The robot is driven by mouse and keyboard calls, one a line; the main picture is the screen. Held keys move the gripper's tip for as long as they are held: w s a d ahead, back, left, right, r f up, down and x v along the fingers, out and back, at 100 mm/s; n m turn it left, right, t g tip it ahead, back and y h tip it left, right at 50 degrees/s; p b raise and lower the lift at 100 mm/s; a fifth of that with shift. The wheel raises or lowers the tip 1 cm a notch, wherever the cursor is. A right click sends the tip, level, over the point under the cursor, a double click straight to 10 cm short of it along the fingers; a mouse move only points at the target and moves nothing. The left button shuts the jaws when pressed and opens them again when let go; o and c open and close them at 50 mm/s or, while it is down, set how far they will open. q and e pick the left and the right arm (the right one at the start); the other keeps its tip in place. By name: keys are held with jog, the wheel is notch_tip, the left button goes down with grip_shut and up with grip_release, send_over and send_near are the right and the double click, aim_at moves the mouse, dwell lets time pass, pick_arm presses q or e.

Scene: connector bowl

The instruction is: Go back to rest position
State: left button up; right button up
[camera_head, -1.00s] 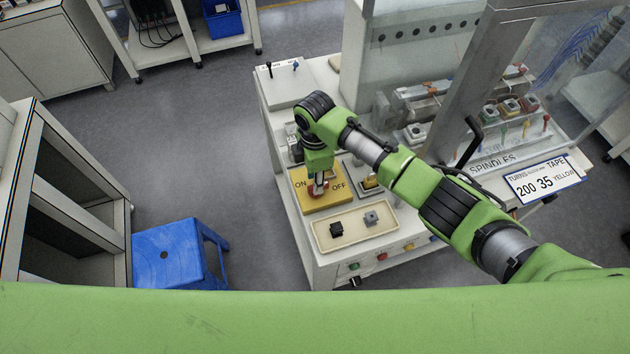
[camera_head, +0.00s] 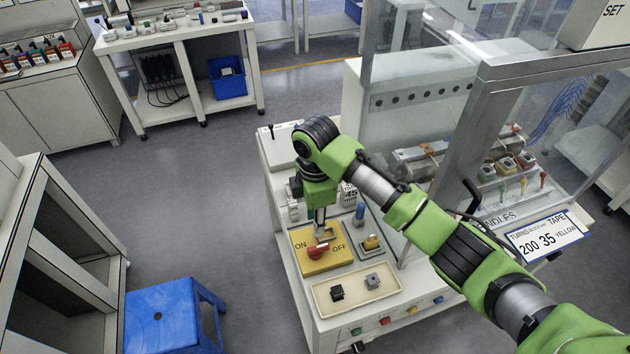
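My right arm comes in from the right, and its gripper (camera_head: 322,234) points down over the yellow ON/OFF panel (camera_head: 322,262). The red switch knob (camera_head: 317,251) on that panel shows just below the gripper, its handle lying between the ON and OFF labels. The gripper looks to be above the knob, with nothing visible in it. Its fingers are small and seen from above, so I cannot tell whether they are apart. My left gripper is not in view.
A beige tray (camera_head: 345,306) with a black and a grey block sits at the front of the machine bench. A glass-walled cabinet stands behind my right arm. A blue stool (camera_head: 160,315) is at the lower left. The floor between is clear.

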jog(key=s+f+m+t+y, duration=0.1)
jog(key=s+f+m+y, duration=0.1)
jog(key=s+f+m, duration=0.3)
jog(key=s+f+m+y, duration=0.1)
jog(key=s+m, duration=0.1)
jog(key=s, duration=0.5)
jog(key=s+d+m+t+h, duration=0.1)
jog(key=s+d+m, duration=0.55)
jog(key=d, duration=0.35)
jog(key=s+d+m+t+h, duration=0.2)
jog(key=s+d+m, duration=0.45)
jog(key=d, duration=0.35)
jog(key=s+f+g+b, duration=0.25)
jog(key=f+b, duration=0.35)
jog(key=f, duration=2.7)
jog(key=s+d+f+b, duration=0.1)
jog(key=s+f+b, duration=0.1)
jog(key=s+f, duration=0.6)
jog(key=s+d+f+n+b, duration=0.1)
jog(key=s+d+f+b, duration=0.1)
jog(key=s+f, duration=0.7)
jog(key=shift+s+f+b, duration=0.15)
jog(key=shift+f+b, duration=0.15)
jog(key=shift+f, duration=0.6)
